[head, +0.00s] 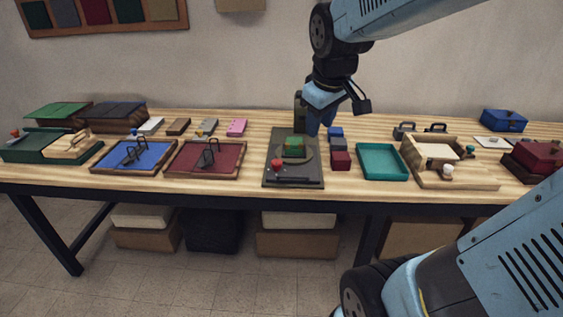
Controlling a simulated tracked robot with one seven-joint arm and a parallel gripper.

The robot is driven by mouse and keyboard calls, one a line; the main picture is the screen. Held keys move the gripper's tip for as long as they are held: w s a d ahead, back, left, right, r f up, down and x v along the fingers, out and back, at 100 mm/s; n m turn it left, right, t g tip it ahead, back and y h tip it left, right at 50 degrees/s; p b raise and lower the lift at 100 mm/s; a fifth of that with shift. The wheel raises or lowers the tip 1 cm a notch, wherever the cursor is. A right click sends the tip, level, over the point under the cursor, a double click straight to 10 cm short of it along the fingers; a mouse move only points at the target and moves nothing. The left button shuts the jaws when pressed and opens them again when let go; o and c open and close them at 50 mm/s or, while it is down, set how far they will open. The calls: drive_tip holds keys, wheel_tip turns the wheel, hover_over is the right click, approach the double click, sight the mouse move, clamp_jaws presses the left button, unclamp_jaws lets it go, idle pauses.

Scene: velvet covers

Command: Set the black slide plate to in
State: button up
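A dark grey-black plate fixture (312,174) lies on the table near the middle. It carries a green block on a round base (294,146), a red knob (277,164) and a black bar (293,179) near its front edge. I cannot tell for certain which part is the sliding plate, or its position. My gripper (313,131) points down over the back right of this fixture, close to a dark upright post (299,112). Its fingertips are small and partly merge with what is behind, so I cannot tell whether they are open or touch anything.
Small blue (336,133) and dark red (341,160) blocks stand right of the fixture, beside a teal tray (382,174). A red-lined tray (206,171) lies to the left. A wooden box (425,163) stands farther right. Little bare tabletop separates these.

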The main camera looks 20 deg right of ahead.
drive_tip(key=w+f+n+g, duration=0.2)
drive_tip(key=w+f+n, duration=0.7)
drive_tip(key=w+f, duration=0.6)
drive_tip(key=f, duration=0.3)
drive_tip(key=w+f, duration=0.1)
drive_tip(key=f, duration=0.3)
drive_tip(key=w+f, duration=0.1)
drive_tip(key=f, duration=0.3)
drive_tip(key=shift+w+a+f, duration=0.1)
drive_tip(key=shift+w+f, duration=0.05)
clamp_jaws()
